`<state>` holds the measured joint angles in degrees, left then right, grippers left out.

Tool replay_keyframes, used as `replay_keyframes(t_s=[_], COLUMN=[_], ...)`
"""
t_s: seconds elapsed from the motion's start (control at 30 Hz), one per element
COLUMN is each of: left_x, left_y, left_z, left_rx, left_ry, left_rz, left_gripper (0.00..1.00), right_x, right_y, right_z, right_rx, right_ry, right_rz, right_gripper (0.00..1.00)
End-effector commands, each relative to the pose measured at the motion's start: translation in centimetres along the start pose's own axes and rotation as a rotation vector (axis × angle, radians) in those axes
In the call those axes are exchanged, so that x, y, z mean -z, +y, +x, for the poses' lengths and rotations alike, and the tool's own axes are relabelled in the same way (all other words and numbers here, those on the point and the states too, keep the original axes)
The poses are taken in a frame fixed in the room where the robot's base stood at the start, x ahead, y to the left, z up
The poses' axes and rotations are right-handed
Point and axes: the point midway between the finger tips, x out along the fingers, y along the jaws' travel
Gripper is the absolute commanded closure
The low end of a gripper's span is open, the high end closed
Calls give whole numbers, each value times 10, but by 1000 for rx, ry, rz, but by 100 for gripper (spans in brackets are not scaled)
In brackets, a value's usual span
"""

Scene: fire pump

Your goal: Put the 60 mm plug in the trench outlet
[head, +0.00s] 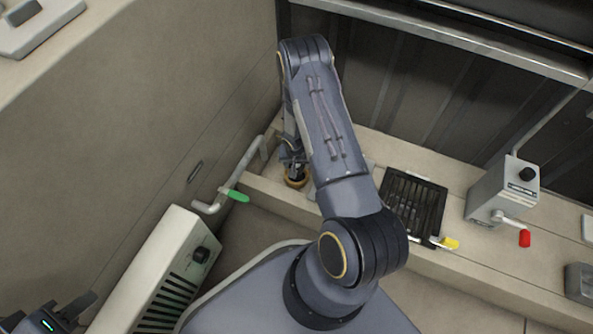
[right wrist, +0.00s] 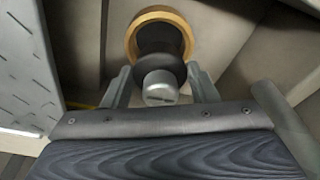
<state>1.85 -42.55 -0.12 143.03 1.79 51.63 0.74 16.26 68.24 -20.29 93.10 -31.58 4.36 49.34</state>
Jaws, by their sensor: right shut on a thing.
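The trench outlet is a brass ring (right wrist: 133,38) with a dark inside, at the top middle of the right wrist view. In the head view the ring (head: 296,183) sits low beside the wall, partly behind my right gripper. The plug (right wrist: 158,87), with a grey knob and a black disc, is between the fingers of my right gripper (right wrist: 161,88), which is shut on it. The plug lines up in front of the ring; I cannot tell whether its black part is inside. My left gripper (head: 62,312) is at the bottom left corner, away from everything; its jaw state is unclear.
A pipe with a green handle (head: 236,196) stands close left of the outlet. A grey box (head: 503,190) with a red lever (head: 524,238) stands further right. A vented cabinet (head: 165,265) is at lower left.

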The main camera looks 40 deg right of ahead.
Motion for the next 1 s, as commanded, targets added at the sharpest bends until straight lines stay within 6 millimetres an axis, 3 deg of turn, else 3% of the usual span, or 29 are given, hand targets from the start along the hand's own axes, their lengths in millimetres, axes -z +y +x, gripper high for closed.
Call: replay_keyframes(t_s=[0.1, 0.2, 0.93, 0.97, 1.0], left_x=[-5, -7, -6, -6, -6], left_y=[-5, -6, -6, -6, -6], left_z=[11, 14, 12, 12, 12], left_rx=[0, 0, 0, 0, 0], left_ry=[0, 0, 0, 0, 0], left_rz=[0, 0, 0, 0, 0], left_gripper=[64, 64, 64, 64, 64], right_x=[-3, -5, -6, -6, -6], right_y=[0, 0, 0, 0, 0], right_z=[22, 31, 41, 41, 41], right_rx=[0, 0, 0, 0, 0], right_ry=[0, 0, 1, 1, 0], right_rz=[-2, -1, -1, -1, -1], right_gripper=[74, 74, 74, 46, 41])
